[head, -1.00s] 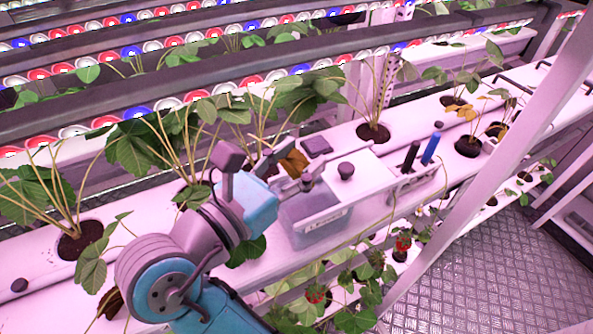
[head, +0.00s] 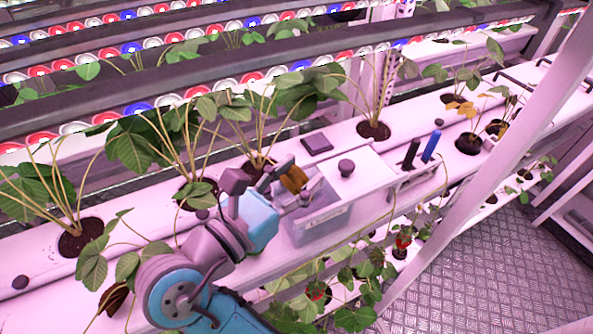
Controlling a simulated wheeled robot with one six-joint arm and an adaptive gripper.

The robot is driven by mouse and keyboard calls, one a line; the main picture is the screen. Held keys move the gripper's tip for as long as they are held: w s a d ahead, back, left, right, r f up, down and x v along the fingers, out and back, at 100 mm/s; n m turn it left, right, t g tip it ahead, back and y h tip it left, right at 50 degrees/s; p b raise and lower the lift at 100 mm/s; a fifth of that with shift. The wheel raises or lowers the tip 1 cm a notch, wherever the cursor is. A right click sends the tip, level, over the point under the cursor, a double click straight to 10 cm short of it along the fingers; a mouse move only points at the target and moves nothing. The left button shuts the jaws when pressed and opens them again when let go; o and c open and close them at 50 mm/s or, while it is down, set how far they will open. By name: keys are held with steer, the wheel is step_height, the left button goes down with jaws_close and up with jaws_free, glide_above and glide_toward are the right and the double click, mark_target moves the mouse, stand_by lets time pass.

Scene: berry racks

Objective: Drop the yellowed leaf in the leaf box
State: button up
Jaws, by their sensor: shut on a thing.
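My gripper (head: 294,182) is shut on a brown-yellow leaf (head: 293,178). It holds the leaf at the left end of a translucent box (head: 322,222) with a pale lid that carries a dark knob (head: 346,167). The leaf appears over or just beside the box's left edge; I cannot tell its exact height above it. The lid covers the right part of the box. My wrist hides part of the box's left side.
Strawberry plants stand in the white gutter (head: 133,240) to the left and behind. A dark and a blue marker (head: 431,146) stand in a holder right of the box. Plants with red berries (head: 403,243) hang below. A slanted white post (head: 470,170) crosses the right.

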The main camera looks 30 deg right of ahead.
steer(key=o, duration=1.1)
steer(key=shift+r, duration=0.15)
steer(key=shift+r, duration=0.3)
steer(key=shift+a+r, duration=0.2)
steer(key=shift+r, duration=0.05)
steer(key=v, duration=1.1)
steer(key=shift+s+a, duration=0.15)
steer(key=shift+a, duration=0.15)
